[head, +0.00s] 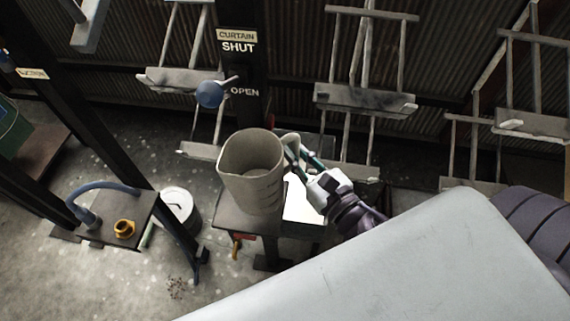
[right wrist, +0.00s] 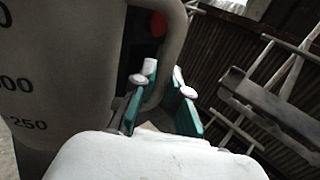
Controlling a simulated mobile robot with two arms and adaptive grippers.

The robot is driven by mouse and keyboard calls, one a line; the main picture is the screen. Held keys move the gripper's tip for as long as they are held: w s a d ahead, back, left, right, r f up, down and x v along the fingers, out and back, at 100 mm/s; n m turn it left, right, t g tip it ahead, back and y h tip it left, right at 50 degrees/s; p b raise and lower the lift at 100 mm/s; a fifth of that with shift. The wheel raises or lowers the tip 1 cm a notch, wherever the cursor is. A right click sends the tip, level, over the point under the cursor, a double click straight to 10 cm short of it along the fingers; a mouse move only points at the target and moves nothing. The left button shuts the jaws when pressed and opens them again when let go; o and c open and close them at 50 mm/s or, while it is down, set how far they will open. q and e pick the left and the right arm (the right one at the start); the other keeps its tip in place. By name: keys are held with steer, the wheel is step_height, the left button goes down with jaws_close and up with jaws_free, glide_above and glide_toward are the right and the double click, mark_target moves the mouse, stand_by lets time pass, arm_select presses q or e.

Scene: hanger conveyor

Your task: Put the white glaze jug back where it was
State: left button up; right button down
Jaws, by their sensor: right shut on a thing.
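The white glaze jug (head: 250,178) is a large greyish-white measuring jug with a spout at its left and a handle at its right. It looks upright and empty as far as I can see inside. My right gripper (head: 301,160) is shut on the jug's handle. In the right wrist view the green-sided fingers (right wrist: 162,104) are around the handle, and the jug's wall (right wrist: 65,75) with its volume marks fills the left side. The jug appears over a small dark stand (head: 236,217); I cannot tell whether its base touches it. My left gripper is not in view.
A white sheet or plate (head: 302,204) lies on the stand's right part. A post with a blue-knobbed lever (head: 210,93) and SHUT/OPEN labels rises behind. Grey hangers (head: 365,98) hang along the back. At left are a low table with a blue hose (head: 98,188) and a white bucket (head: 178,208).

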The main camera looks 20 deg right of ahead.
mark_target(268, 168)
steer(key=f, duration=0.1)
steer(key=w+a+f, duration=0.1)
steer(key=f, duration=0.1)
steer(key=w+f+b, duration=0.1)
steer(key=f, duration=0.1)
steer(key=shift+a, duration=0.25)
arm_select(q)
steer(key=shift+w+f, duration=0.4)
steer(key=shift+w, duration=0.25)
arm_select(e)
steer(key=shift+a+f, duration=0.1)
steer(key=shift+f, duration=0.1)
steer(key=shift+f, duration=0.15)
steer(key=c, duration=1.2)
jaws_free()
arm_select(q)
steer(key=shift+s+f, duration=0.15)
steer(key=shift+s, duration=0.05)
